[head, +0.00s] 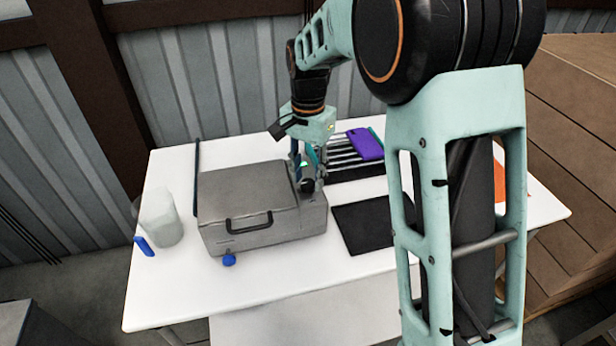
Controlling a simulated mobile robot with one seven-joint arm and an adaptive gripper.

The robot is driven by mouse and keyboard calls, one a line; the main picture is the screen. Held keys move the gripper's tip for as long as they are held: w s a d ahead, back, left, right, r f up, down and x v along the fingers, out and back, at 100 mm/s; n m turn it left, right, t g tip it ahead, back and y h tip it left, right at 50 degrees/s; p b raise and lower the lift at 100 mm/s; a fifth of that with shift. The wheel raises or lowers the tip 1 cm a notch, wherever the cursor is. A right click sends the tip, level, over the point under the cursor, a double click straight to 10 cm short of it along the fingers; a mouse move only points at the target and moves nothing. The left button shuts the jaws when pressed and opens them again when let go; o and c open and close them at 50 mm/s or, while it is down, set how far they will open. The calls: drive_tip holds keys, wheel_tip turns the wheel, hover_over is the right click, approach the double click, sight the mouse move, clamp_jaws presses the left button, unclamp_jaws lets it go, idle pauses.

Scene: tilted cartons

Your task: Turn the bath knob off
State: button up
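A grey bath (248,200) with a closed lid and a black handle stands on the white table. A small dark knob (307,186) sits on the top of its right-hand section. My gripper (306,176) points down right at this knob, with its fingers close to or around it. I cannot tell whether the fingers touch the knob or how far apart they are. The fingers partly hide the knob, and its setting cannot be read.
A translucent beaker (160,217) and a blue object (144,246) are left of the bath. Another blue object (229,260) lies in front. A black mat (365,226) is to the right. A purple item (366,144) lies on a slatted rack (345,160) behind. The front table area is clear.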

drive_tip(key=shift+f, duration=0.6)
drive_tip(key=c, duration=0.9)
